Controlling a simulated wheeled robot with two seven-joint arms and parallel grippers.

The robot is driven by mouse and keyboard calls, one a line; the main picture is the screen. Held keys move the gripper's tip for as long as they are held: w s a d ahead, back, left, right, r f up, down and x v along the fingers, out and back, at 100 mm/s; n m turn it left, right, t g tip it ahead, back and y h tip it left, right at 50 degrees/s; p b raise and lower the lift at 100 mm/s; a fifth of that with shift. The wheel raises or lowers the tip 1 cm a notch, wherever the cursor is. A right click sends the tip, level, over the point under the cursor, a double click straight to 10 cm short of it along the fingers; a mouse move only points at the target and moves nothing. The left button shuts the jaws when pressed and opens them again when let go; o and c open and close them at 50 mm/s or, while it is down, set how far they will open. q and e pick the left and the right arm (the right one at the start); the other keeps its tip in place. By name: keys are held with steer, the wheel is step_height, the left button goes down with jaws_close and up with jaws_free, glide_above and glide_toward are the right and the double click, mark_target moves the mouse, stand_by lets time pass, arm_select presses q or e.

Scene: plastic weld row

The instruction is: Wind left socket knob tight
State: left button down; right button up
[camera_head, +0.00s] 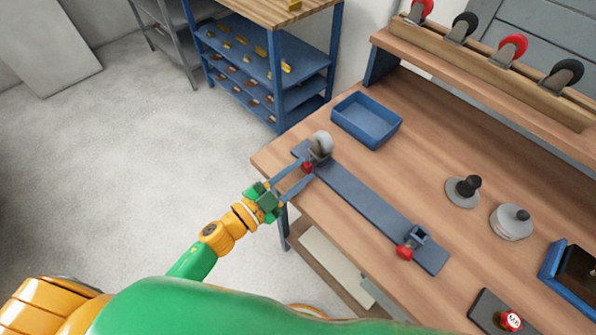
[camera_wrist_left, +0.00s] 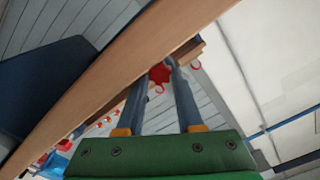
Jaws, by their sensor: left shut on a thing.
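The left socket's red knob (camera_head: 307,167) is at the far left end of a long blue-grey bar on the bench. My left gripper (camera_head: 302,170) is shut on this knob, its two long blue-grey fingers reaching in from the left. In the left wrist view the red knob (camera_wrist_left: 159,75) sits between the fingertips (camera_wrist_left: 160,82). A pale grey round part (camera_head: 321,143) stands at the left socket, right behind the knob. The socket itself is largely hidden. My right gripper is not in view.
The bar (camera_head: 365,198) ends at an empty-looking right socket (camera_head: 420,235) with its own red knob (camera_head: 404,252). A blue tray (camera_head: 368,119) stands behind. The bench's left edge is close to my gripper.

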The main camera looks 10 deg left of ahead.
arm_select(q)
steer(key=shift+m, duration=0.3)
steer(key=c, duration=0.6)
jaws_free()
steer(key=shift+o, duration=0.2)
